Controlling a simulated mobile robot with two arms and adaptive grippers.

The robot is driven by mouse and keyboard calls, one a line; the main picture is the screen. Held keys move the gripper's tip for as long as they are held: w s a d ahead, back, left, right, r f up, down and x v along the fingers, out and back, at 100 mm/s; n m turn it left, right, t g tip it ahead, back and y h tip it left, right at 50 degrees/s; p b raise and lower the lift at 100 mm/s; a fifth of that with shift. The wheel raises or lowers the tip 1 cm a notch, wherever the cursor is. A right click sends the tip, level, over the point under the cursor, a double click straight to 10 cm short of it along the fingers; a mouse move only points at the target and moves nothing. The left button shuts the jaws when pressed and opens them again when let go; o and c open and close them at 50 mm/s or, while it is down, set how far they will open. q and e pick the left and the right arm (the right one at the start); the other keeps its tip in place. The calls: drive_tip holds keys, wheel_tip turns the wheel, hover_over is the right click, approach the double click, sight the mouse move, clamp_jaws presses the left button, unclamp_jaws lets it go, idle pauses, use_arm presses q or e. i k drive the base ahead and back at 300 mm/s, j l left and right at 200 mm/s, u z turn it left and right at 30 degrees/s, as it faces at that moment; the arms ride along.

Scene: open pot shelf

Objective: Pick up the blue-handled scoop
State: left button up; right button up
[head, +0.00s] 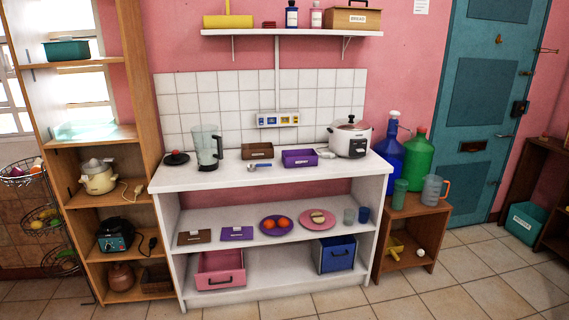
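A small scoop with a blue handle (253,167) lies on the white counter top. Its metal end points right. It lies in front of a brown tray (257,151), left of a purple tray (299,158) and right of the blender (207,148). Neither of my grippers shows in the head view.
The white counter (225,178) also holds a white rice cooker (351,138) at right and a dark lid (176,157) at left. A white wall shelf (290,33) hangs above. A wooden shelf (140,90) stands left; bottles stand on a low stand (410,208) right. The counter's front edge is clear.

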sight(251, 168)
drive_tip(key=i, duration=0.95)
drive_tip(key=i+j+z, duration=0.15)
drive_tip(key=i, duration=0.8)
